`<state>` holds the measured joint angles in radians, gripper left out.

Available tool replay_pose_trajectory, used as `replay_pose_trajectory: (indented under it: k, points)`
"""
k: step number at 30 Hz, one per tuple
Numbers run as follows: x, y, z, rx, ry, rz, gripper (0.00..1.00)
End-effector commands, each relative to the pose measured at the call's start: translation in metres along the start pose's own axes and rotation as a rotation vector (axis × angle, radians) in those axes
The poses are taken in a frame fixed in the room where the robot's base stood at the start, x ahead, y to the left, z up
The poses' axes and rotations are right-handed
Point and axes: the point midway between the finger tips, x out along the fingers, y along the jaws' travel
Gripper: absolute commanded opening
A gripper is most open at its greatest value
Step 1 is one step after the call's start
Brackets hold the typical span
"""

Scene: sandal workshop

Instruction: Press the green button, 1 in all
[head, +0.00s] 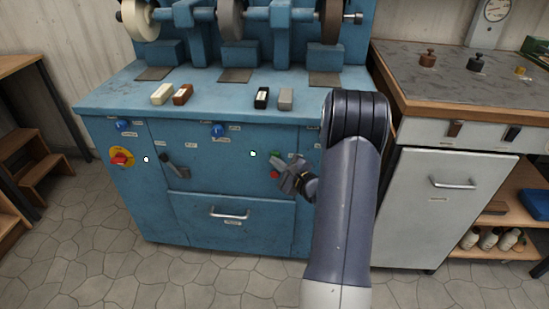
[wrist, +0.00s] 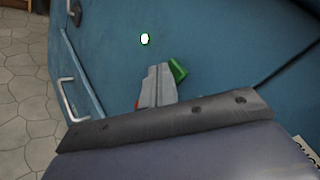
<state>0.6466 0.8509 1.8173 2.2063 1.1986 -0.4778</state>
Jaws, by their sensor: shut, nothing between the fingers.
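The green button (head: 275,154) is on the front panel of the blue machine, above a red button (head: 274,174). In the wrist view the green button (wrist: 178,70) shows just right of my gripper's fingertips (wrist: 159,67), partly hidden behind them. My gripper (head: 279,165) is shut and empty, close in front of the panel beside the two buttons. I cannot tell whether it touches the green button. Only a bit of the red button (wrist: 137,103) shows left of the fingers in the wrist view.
A bright whitish lamp (head: 253,154) sits left of the buttons. A black lever (head: 175,165), a red-and-yellow switch (head: 121,158) and a drawer handle (head: 229,214) are on the same front. A grey cabinet (head: 450,200) stands to the right. The stone floor (head: 90,260) at left is clear.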

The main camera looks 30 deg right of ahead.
Motion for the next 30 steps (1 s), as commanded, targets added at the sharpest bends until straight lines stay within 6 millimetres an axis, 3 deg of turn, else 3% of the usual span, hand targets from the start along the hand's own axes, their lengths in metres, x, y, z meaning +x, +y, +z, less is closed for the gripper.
replay_pose_trajectory:
  k: [19,30]
  points:
    - [-0.012,0.009,0.008,0.0,0.0,-0.001,0.0]
    - [-0.037,0.027,0.025,0.0,0.0,-0.002,0.0]
